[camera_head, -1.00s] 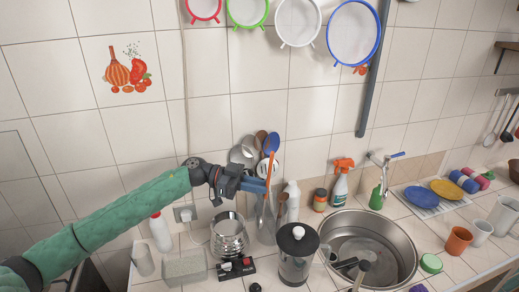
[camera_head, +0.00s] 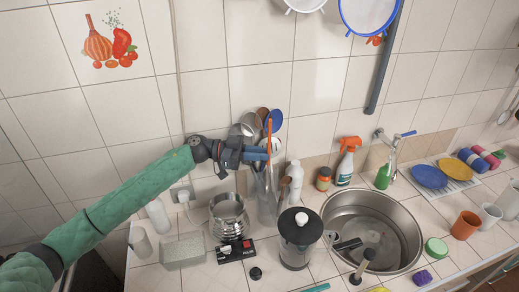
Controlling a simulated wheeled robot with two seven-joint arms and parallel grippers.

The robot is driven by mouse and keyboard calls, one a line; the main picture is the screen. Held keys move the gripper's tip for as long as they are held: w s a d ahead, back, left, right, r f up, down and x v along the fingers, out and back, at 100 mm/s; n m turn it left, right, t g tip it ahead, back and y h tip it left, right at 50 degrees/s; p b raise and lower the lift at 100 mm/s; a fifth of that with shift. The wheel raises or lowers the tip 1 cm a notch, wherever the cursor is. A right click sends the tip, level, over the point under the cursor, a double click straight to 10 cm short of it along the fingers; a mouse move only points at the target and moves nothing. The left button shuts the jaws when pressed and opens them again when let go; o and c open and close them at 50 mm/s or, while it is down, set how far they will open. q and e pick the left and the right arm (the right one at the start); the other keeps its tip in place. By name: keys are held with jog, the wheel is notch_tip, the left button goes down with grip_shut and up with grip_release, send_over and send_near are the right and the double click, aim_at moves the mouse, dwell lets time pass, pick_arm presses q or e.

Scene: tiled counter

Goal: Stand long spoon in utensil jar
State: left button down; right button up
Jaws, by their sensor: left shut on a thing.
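My left gripper (camera_head: 258,154) is shut on the long spoon (camera_head: 270,135), a thin orange-brown shaft held close to upright. The utensil jar (camera_head: 266,208) is a greyish, see-through container on the counter near the wall. The gripper is above the jar, and the spoon's lower part overlaps the jar's mouth in the picture. I cannot tell whether its lower end is inside or in front of the jar. Several other utensils, including a blue-headed one (camera_head: 276,116), show behind the gripper, which partly hides them. My right gripper is out of view.
A metal canister (camera_head: 229,216) stands left of the jar, and a lidded black-and-steel press (camera_head: 296,247) stands in front to the right. A white bottle (camera_head: 294,180) is just right of the jar. The round sink (camera_head: 385,225) lies farther right.

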pick_arm(q)
notch_tip(320, 180, down, 11)
jog(key=b, duration=0.3)
jog(key=shift+r, duration=0.15)
dwell(0.9)
